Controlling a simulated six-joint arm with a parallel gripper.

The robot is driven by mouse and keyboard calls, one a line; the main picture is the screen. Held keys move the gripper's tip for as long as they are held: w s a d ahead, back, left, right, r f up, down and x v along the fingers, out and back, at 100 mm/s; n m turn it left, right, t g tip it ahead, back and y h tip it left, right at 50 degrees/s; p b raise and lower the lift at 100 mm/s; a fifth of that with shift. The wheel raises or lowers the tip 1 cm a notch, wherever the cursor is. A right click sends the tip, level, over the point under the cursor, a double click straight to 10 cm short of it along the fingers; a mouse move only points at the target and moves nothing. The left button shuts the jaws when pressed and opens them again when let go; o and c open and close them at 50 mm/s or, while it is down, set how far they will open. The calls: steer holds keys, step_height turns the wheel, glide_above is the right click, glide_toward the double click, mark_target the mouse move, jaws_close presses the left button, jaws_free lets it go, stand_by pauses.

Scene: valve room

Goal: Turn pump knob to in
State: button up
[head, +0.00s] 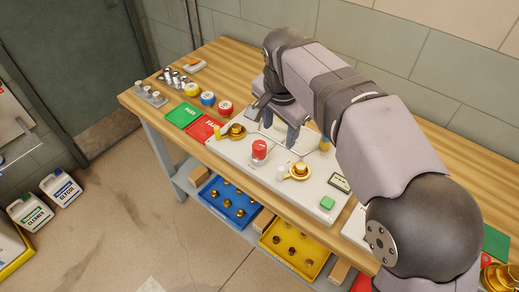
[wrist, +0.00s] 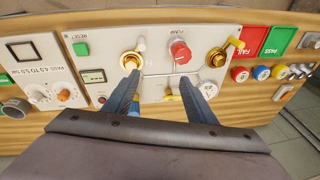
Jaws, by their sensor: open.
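The red pump knob (head: 260,149) stands on the white panel (head: 237,152), between two brass valves; it also shows in the wrist view (wrist: 180,52). Its marks are too small to read, so I cannot tell its setting. My gripper (head: 281,121) is open, above the panel and farther back than the knob. In the wrist view my gripper's two fingers (wrist: 160,82) are spread with nothing between them, and the knob lies beyond the fingertips. The gripper is apart from the knob.
One brass valve (head: 237,131) has a yellow handle; the other (head: 299,172) has a white one. A green reset button (head: 327,202) sits near the panel's front corner. Red, blue and yellow round pieces (head: 208,98) stand to the left. Blue (head: 213,214) and yellow (head: 272,243) trays lie below.

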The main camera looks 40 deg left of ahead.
mark_target(260, 145)
steer(key=a+f+n+y, duration=0.2)
steer(key=a+f+n, duration=0.2)
steer(key=n, duration=0.9)
steer(key=shift+s+a+f, duration=0.2)
steer(key=shift+s+f, duration=0.05)
steer(key=shift+f, duration=0.15)
steer(key=shift+p+x, duration=1)
steer(key=shift+x, duration=2.65)
steer(key=c, duration=1)
